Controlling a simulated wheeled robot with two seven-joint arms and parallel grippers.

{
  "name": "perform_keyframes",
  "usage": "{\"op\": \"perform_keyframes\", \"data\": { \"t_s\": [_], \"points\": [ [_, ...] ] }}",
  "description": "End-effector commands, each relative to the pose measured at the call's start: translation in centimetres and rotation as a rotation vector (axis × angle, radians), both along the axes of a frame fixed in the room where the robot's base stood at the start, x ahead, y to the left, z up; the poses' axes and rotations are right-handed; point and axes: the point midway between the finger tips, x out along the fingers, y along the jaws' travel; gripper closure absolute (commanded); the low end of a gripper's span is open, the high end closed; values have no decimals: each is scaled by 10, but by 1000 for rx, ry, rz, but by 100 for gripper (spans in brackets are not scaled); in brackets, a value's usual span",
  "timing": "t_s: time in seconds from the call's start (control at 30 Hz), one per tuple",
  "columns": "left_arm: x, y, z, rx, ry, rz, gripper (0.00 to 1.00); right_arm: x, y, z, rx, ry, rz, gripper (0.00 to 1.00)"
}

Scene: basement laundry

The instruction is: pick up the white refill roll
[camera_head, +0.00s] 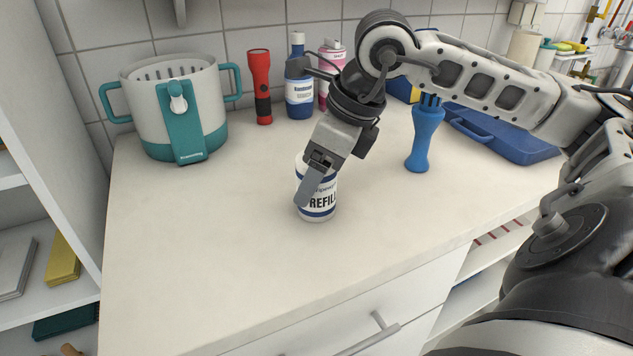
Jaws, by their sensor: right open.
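The white refill roll (322,204) stands upright on the pale countertop, near its middle. It is a short white cylinder with dark blue bands and the word "REFILL" on its side. My right gripper (312,190) reaches down over it from the upper right, with a finger in front of the roll's left side. The jaws are open. The gripper hides the roll's top and part of its left side, and I cannot tell whether a finger touches it. My left gripper is not in view.
Behind stand a white-and-teal bucket (140,105), a red flashlight (259,75), a blue-and-white bottle (299,90) and a pink bottle (332,52). A blue handled object (424,135) and a blue case (510,140) are at right. The counter's front left is clear.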

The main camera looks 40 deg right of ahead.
Motion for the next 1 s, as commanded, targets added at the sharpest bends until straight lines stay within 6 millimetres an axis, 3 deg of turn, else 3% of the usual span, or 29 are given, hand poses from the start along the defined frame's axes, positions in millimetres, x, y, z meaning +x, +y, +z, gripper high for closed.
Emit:
{"op": "perform_keyframes", "data": {
  "t_s": [0.13,0.4,0.43,0.6,1.0],
  "points": [
    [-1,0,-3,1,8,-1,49,6,4,-17,2,2,1,26],
    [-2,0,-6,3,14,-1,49,8,4,-21,-1,0,0,26],
    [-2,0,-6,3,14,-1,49,8,4,-21,-1,0,0,29],
    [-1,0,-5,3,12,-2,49,8,4,-21,0,0,0,75],
    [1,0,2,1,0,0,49,8,4,-16,1,-2,0,75]
  ]
}}
